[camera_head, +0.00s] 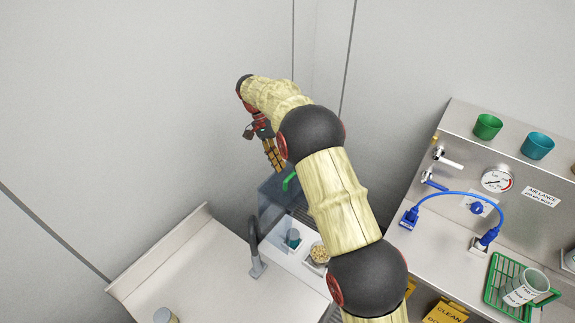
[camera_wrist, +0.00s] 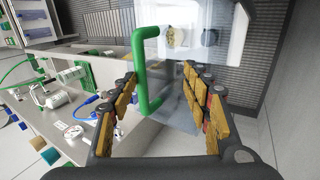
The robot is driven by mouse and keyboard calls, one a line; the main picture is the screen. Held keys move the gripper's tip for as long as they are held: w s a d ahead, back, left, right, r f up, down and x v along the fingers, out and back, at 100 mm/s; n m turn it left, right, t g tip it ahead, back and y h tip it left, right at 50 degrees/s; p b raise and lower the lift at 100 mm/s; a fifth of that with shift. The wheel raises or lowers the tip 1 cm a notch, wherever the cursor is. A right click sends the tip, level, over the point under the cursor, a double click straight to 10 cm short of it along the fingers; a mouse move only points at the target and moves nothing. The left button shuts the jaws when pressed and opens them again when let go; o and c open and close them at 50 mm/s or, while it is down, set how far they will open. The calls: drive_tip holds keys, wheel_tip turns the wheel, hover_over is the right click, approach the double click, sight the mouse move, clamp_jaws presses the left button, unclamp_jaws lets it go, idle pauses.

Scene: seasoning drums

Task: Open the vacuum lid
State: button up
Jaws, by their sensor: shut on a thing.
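The vacuum lid (camera_head: 272,203) is a clear bluish panel, left of my forearm in the head view. It also shows in the wrist view (camera_wrist: 178,108). Its green bar handle (camera_wrist: 145,78) lies between my fingers in the wrist view; part of it shows in the head view (camera_head: 290,180). My gripper (camera_wrist: 160,76) is shut on this handle, with yellow-padded fingers on either side. In the head view my gripper (camera_head: 273,153) is above the lid, partly behind my arm. I cannot tell the lid's exact angle. My arm hides part of the chamber area.
A dark cup (camera_head: 293,237) and a bowl of pale pieces (camera_head: 319,253) stand beside the lid. A grey post (camera_head: 254,250) rises nearby. At right are a blue hose (camera_head: 466,194), a gauge (camera_head: 497,180) and a green rack (camera_head: 505,283). The left counter (camera_head: 205,265) is mostly clear.

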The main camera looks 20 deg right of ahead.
drive_tip(key=v, duration=1.1)
drive_tip(key=shift+w+r, duration=0.1)
drive_tip(key=shift+r, duration=0.1)
